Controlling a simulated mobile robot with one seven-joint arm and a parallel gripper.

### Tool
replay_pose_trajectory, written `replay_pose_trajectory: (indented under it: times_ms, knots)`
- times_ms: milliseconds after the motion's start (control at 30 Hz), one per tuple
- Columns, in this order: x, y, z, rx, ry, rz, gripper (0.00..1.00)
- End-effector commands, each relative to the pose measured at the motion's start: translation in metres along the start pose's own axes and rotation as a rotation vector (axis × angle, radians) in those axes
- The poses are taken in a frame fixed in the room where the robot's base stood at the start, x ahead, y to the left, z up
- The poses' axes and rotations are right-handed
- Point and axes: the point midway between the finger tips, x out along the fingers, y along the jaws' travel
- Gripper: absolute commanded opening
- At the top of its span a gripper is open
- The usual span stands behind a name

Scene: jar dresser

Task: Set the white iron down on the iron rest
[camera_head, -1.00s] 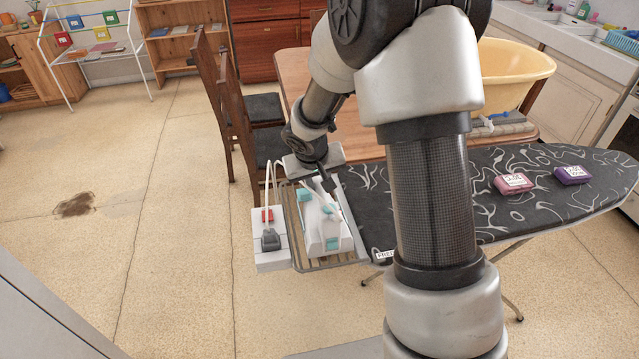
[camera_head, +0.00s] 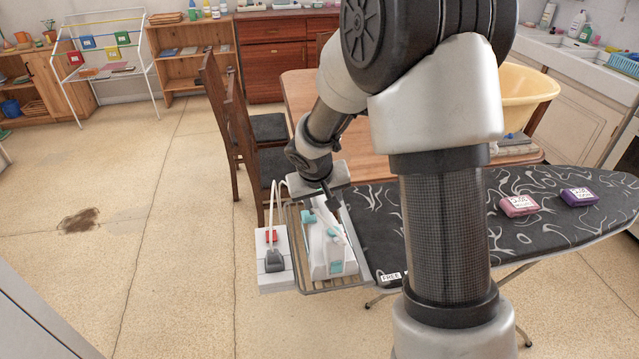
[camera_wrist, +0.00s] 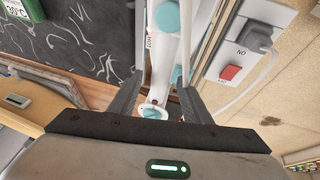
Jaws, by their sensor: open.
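The white iron with teal parts (camera_head: 321,250) lies on the slatted iron rest (camera_head: 347,283) at the left end of the ironing board. In the wrist view the iron (camera_wrist: 163,62) extends away between and beyond my fingers. My gripper (camera_wrist: 160,86) is open, with one finger on each side of the iron's near end; whether either finger touches it I cannot tell. In the head view my gripper (camera_head: 327,188) is over the far end of the iron, and my wrist partly hides that end.
A white socket box (camera_head: 274,262) with a red switch and a plugged-in cord stands left of the rest. A wooden table (camera_head: 300,95) and chairs stand behind.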

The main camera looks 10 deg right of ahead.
Motion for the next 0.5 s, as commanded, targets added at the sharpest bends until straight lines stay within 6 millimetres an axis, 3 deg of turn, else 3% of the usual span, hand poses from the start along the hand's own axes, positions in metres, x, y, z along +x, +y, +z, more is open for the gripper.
replay_pose_trajectory:
  times_ms: [300,500]
  knots:
    - [-0.081,0.000,-0.003,0.000,0.008,-0.001,0.44]
    - [-0.124,0.000,-0.002,0.000,0.007,-0.001,0.44]
